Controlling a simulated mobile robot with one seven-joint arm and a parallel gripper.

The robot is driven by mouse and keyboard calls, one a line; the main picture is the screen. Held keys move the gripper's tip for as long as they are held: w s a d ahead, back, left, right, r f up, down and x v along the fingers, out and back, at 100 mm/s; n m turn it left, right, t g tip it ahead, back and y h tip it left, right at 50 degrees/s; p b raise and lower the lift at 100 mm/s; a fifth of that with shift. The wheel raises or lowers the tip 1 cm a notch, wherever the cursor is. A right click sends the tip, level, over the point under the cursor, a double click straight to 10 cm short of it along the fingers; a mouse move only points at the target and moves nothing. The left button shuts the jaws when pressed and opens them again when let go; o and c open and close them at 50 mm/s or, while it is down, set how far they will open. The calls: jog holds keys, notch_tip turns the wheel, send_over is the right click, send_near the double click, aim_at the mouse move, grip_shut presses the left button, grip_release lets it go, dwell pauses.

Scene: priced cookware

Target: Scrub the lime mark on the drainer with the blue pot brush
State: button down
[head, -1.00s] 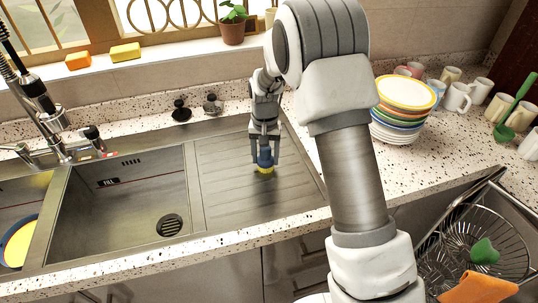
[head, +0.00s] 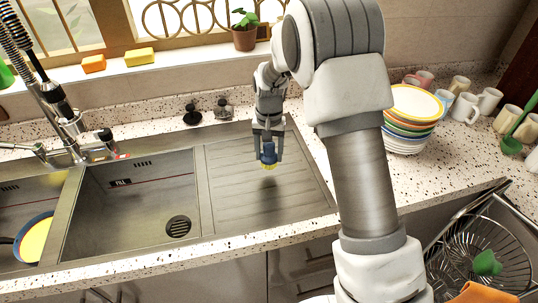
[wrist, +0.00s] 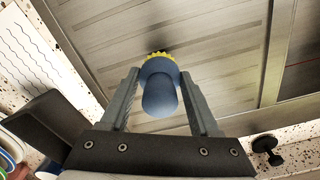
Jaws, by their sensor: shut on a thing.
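The blue pot brush (head: 268,155) has a rounded blue handle and yellow bristles. My gripper (head: 268,152) is shut on it, with the bristles pointing down. The brush hangs a little above the ribbed steel drainer (head: 228,207), and a soft dark shadow lies below it. In the wrist view the brush (wrist: 160,92) sits between the fingers of my gripper (wrist: 160,100), with the drainer (wrist: 215,65) behind it. I cannot make out a lime mark on the drainer in either current view.
A sink basin (head: 130,212) lies left of the drainer, and a yellow plate with a blue rim (head: 36,240) is in the far-left basin. Stacked bowls (head: 408,125) and several mugs stand on the right counter. A tap (head: 70,120) rises behind the sink.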

jog(key=shift+r, duration=0.75)
jog(key=shift+r+p, duration=0.1)
jog(key=shift+p, duration=0.2)
jog(key=shift+r+p, duration=0.9)
jog(key=shift+r, duration=0.6)
jog(key=shift+f, duration=0.1)
